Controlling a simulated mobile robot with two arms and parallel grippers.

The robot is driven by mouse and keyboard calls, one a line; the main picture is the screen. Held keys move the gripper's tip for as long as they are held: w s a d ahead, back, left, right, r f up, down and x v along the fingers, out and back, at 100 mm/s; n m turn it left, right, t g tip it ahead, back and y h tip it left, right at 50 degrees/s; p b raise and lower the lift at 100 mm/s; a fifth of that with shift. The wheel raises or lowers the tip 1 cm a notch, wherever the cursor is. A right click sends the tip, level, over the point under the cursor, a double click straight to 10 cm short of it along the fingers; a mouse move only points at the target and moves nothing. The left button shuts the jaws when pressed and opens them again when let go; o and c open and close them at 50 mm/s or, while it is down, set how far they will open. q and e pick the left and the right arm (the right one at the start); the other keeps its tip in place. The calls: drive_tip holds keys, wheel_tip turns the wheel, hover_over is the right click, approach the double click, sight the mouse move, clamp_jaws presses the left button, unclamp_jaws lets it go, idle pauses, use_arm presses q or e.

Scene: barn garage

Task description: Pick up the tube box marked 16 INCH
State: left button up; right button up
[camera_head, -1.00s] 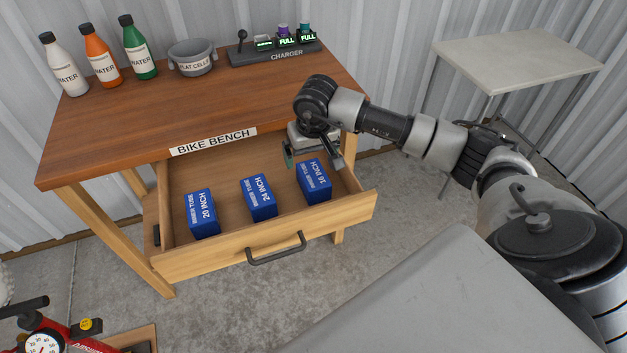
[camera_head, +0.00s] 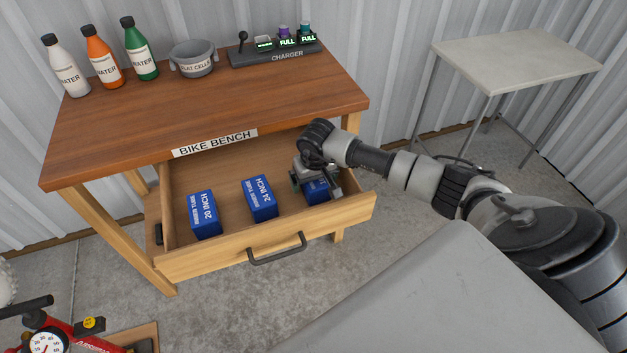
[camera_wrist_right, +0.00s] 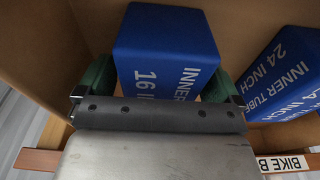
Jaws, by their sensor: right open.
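The blue tube box marked 16 INCH (camera_head: 317,190) stands at the right end of the open drawer, partly covered by my right gripper (camera_head: 316,189). In the right wrist view the 16 INCH box (camera_wrist_right: 165,50) fills the upper middle, with the green fingertips of the right gripper (camera_wrist_right: 160,85) on either side of it. The gripper is open and its fingers straddle the box; I cannot tell whether they touch it. My left gripper is not in view.
The 24 INCH box (camera_head: 260,198) and 20 INCH box (camera_head: 203,214) stand in the same drawer (camera_head: 215,255). The 24 INCH box is close to one fingertip in the wrist view. The bench top (camera_head: 210,110) overhangs the drawer's back.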

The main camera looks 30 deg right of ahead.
drive_tip(key=c, duration=1.1)
drive_tip(key=shift+r, duration=0.15)
